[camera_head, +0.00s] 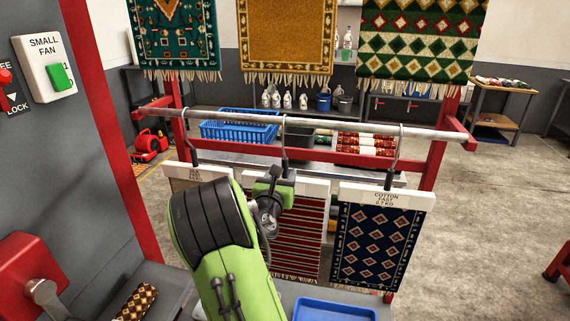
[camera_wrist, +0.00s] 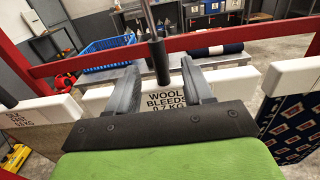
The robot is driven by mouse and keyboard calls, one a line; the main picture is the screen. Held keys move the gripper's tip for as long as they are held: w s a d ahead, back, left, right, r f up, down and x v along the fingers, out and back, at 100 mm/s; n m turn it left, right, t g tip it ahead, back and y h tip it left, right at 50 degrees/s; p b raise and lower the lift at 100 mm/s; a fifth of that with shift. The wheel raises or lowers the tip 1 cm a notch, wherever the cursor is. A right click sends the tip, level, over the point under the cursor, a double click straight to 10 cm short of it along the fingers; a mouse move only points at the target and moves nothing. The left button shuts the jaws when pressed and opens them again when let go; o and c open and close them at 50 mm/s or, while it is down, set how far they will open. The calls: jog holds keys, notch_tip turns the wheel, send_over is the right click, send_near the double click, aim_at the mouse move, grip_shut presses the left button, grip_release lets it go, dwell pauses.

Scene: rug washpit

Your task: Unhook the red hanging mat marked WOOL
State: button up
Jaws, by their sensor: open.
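The red striped mat (camera_head: 297,235) hangs from a white header bar on a hook (camera_head: 284,150) over the metal rail (camera_head: 310,127). In the wrist view its header (camera_wrist: 165,98) reads WOOL, BLEEDS, 0.7 KG. My gripper (camera_head: 272,190) is at this header in the head view, and my arm hides its left part. In the wrist view my gripper (camera_wrist: 159,68) is open, with one finger on each side of the hook's black grip (camera_wrist: 159,62). Gaps show between the grip and both fingers; whether either touches the header I cannot tell.
A navy mat (camera_head: 372,248) marked COTTON hangs close on the right. A pale mat (camera_head: 183,184) hangs close on the left, partly behind my arm. Red posts (camera_head: 436,165) carry the rail. A blue basket (camera_head: 238,131) stands behind; a blue tray (camera_head: 333,309) sits below.

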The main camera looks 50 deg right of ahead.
aim_at(285, 155)
jog(key=shift+p+x, duration=1.3)
jog(key=shift+x, duration=0.3)
jog(key=shift+w+d+p, duration=0.25)
jog(key=shift+d+p, duration=0.05)
jog(key=shift+d, duration=0.2)
grip_shut()
jog(key=shift+r, duration=0.15)
notch_tip(285, 155, up, 4)
jog(key=p, duration=0.5)
jog(key=shift+r, duration=0.25)
jog(key=shift+f, duration=0.1)
